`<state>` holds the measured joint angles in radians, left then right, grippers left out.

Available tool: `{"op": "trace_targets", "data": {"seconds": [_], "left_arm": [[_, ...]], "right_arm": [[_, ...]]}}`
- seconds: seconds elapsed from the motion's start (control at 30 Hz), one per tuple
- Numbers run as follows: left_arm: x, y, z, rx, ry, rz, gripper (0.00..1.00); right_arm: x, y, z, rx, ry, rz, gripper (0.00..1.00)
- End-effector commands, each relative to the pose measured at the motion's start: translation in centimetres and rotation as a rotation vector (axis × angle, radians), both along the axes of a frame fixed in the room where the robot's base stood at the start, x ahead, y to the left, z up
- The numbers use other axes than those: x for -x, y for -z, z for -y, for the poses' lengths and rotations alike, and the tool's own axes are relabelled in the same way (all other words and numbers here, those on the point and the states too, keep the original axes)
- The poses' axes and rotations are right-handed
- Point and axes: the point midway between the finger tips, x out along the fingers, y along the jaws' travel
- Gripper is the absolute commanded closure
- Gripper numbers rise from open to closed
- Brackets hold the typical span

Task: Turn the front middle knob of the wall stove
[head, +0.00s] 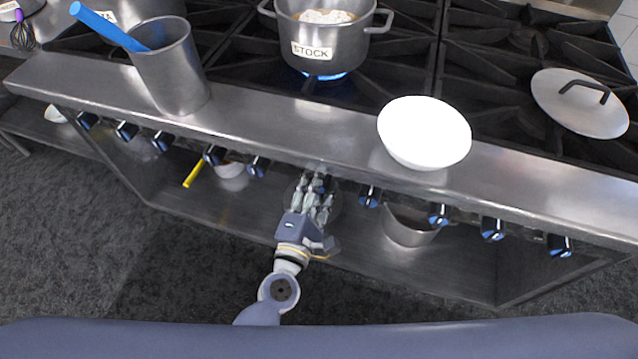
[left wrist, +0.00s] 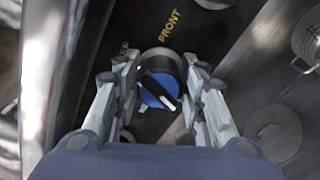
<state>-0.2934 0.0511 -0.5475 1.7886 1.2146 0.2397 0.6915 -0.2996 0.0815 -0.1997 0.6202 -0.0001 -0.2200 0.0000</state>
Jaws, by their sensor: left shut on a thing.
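The stove (head: 290,125) has a row of black and blue knobs along its front, under a steel ledge. My left gripper (head: 318,182) is at the middle of that row, with its fingers around the front middle knob, which they partly hide in the head view. In the left wrist view the knob (left wrist: 158,88) is black with a blue face and a white pointer, and the word FRONT is printed beside it. The fingers (left wrist: 160,90) stand on both sides of the knob and are shut on it. My right gripper is not in view.
A pot labelled STOCK (head: 325,40) stands over a lit blue flame behind the ledge. A white bowl (head: 424,132) and a steel container (head: 170,75) with a blue-handled tool stand on the ledge. A lid (head: 579,103) lies at right. A pot (head: 410,226) sits on the shelf below.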

Motion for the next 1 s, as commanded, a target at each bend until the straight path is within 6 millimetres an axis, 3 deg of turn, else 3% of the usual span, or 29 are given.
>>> {"op": "trace_targets", "data": {"seconds": [0.27,0.3,0.37,0.4,0.77,1.0], "left_arm": [[0.1,0.1,0.0,-0.001,0.000,-0.003,0.86],[0.1,0.1,0.0,-0.001,0.000,-0.003,0.58],[0.0,0.1,0.0,-0.002,0.000,-0.002,0.44],[0.0,0.1,0.0,-0.002,0.000,-0.002,0.42],[0.3,0.1,-0.1,-0.002,0.001,-0.001,0.42],[3.9,0.2,-1.3,-0.005,0.003,-0.004,0.42]], "right_arm": [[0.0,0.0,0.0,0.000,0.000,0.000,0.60],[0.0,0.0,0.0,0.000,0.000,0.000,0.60],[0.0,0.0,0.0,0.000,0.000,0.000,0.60],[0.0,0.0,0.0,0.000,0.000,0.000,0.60],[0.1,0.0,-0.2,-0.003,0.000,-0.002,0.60],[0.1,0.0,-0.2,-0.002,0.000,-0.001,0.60]]}}
